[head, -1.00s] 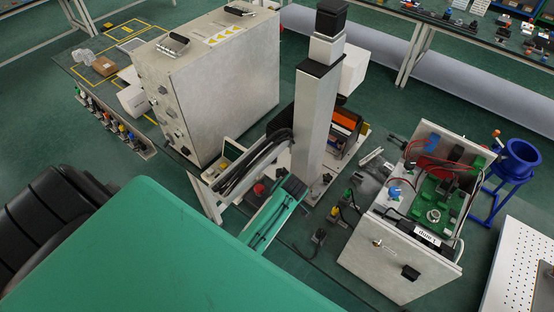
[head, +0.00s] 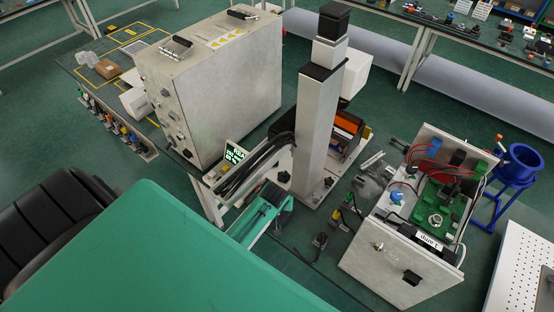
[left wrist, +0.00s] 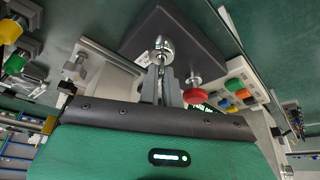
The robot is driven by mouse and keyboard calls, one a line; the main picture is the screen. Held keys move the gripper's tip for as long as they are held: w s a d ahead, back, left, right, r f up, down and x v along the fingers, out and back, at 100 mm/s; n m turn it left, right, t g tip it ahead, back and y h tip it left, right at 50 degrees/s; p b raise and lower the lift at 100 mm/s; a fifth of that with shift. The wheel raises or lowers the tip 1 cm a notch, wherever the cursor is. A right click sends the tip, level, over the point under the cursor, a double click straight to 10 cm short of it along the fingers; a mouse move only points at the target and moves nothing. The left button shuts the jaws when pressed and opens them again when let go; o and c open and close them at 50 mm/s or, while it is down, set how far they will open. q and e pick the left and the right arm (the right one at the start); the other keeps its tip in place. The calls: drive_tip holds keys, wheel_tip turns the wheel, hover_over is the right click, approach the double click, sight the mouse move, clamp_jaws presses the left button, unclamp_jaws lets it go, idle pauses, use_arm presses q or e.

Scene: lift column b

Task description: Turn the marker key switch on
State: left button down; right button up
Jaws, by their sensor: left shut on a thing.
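The marker key switch (left wrist: 162,47) looks like a round silver barrel on a dark grey plate in the left wrist view. My left gripper (left wrist: 162,82) points at it, with its grey fingers close together on the slim key part below the barrel. The fingers hide much of the key, so its turn angle is unclear. In the head view, my green arm covers the lower left, and I cannot make out the fingertips or the switch. My right gripper is not in view.
A red mushroom button (left wrist: 196,96) is close beside the fingers. A lit display with green text (head: 236,155) stands near the silver column (head: 318,125). A big metal cabinet (head: 210,95) is left of the column, and an open electronics box (head: 395,258) is to the right.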

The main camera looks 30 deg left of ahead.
use_arm(q)
drive_tip(key=shift+m, duration=0.3)
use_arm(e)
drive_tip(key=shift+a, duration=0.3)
use_arm(q)
drive_tip(key=c, duration=1.6)
unclamp_jaws()
drive_tip(key=shift+a, duration=0.1)
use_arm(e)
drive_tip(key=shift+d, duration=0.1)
use_arm(q)
drive_tip(key=shift+s+r, duration=0.2)
drive_tip(key=shift+r, duration=0.3)
drive_tip(key=b+v, duration=0.3)
drive_tip(key=v, duration=0.9)
drive_tip(key=shift+r, duration=0.3)
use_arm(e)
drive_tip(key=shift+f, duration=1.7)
use_arm(q)
drive_tip(key=shift+s, duration=0.2)
